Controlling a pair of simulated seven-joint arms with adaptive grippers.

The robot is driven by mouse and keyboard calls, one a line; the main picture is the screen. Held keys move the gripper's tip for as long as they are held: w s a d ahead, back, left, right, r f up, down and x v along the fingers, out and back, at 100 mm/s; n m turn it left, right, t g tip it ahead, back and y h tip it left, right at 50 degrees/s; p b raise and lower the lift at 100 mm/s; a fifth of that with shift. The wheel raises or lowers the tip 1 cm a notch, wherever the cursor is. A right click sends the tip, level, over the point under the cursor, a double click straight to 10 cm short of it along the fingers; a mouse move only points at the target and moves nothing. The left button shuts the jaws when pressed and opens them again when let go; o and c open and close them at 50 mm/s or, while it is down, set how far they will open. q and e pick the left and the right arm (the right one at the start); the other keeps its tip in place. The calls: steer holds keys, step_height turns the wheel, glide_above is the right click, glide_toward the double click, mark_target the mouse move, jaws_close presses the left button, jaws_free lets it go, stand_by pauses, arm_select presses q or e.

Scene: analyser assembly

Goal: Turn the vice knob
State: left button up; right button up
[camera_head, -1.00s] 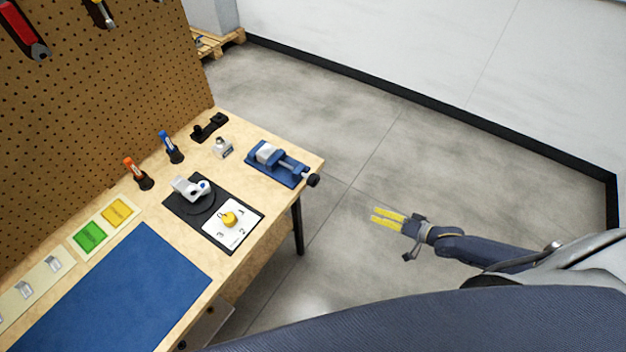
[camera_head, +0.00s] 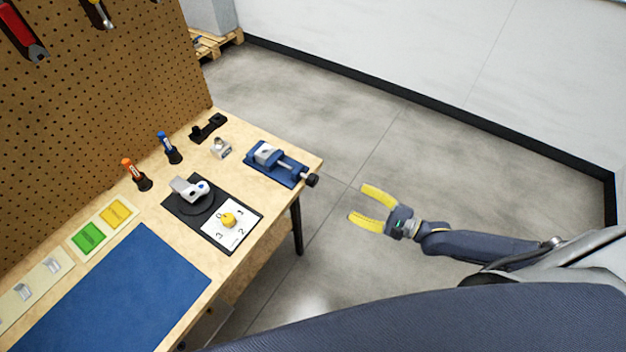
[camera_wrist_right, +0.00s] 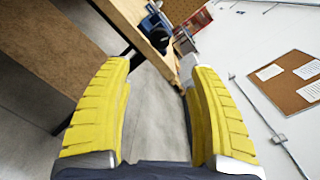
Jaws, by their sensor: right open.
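The blue vice (camera_head: 274,166) sits at the right corner of the workbench, with a grey jaw block and a screw. Its dark round knob (camera_head: 312,180) sticks out past the table's edge. My right gripper (camera_head: 362,205) is open and empty, in the air off the bench's right side, apart from the knob and to its lower right. In the right wrist view its yellow fingers (camera_wrist_right: 155,110) stand wide apart, and the vice (camera_wrist_right: 157,30) shows small beyond them at the top. My left gripper is not in view.
The workbench (camera_head: 262,200) carries a black plate with a grey clamp piece (camera_head: 190,188), a yellow knob on a numbered card (camera_head: 229,220), two screwdrivers, green and yellow pads and a blue mat (camera_head: 120,290). A pegboard (camera_head: 90,90) stands behind. The floor right of the bench is clear.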

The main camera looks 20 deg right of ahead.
mark_target(316, 182)
steer(key=x, duration=1.5)
steer(key=shift+w+a, duration=0.2)
steer(key=shift+w, duration=0.05)
steer(key=shift+c, duration=0.3)
jaws_close()
